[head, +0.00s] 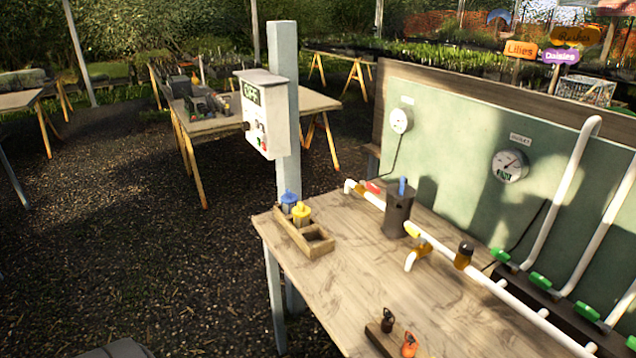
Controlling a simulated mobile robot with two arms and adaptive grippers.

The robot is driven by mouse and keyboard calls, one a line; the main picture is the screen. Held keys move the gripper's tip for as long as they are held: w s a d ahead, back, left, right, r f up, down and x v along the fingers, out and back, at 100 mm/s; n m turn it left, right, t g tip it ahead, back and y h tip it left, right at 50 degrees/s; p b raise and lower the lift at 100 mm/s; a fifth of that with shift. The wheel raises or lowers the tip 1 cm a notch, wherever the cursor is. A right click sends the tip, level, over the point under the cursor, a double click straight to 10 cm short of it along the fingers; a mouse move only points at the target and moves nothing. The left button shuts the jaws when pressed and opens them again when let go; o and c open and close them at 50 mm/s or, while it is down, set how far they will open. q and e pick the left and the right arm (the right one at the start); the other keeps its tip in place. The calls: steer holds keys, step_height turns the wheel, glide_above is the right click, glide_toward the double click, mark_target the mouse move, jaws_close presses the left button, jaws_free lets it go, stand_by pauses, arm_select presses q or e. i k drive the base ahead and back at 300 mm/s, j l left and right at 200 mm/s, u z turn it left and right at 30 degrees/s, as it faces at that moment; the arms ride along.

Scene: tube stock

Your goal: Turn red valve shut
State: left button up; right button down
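The red valve handle (374,187) shows small near the left end of the white pipe (503,293) on the wooden workbench (355,290). A dark upright box with a blue lever (402,187) stands just right of it and may hide part of the valve. The red handle seems to lie roughly along the pipe, but it is too small to be sure. Neither of my grippers is in view.
A wooden crate (289,232) with blue and yellow bottles stands at the bench's left corner. A post carries a control box (262,113) beside it. A yellow-handled tap (412,230) and green-handled valves (540,279) sit further right. A green gauge panel (455,150) stands behind.

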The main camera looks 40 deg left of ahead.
mark_target(371, 186)
steer(key=i+j+u, duration=0.15)
steer(key=u, duration=0.3)
steer(key=i+j+u, duration=0.2)
steer(key=u, duration=0.3)
steer(key=j, duration=0.45)
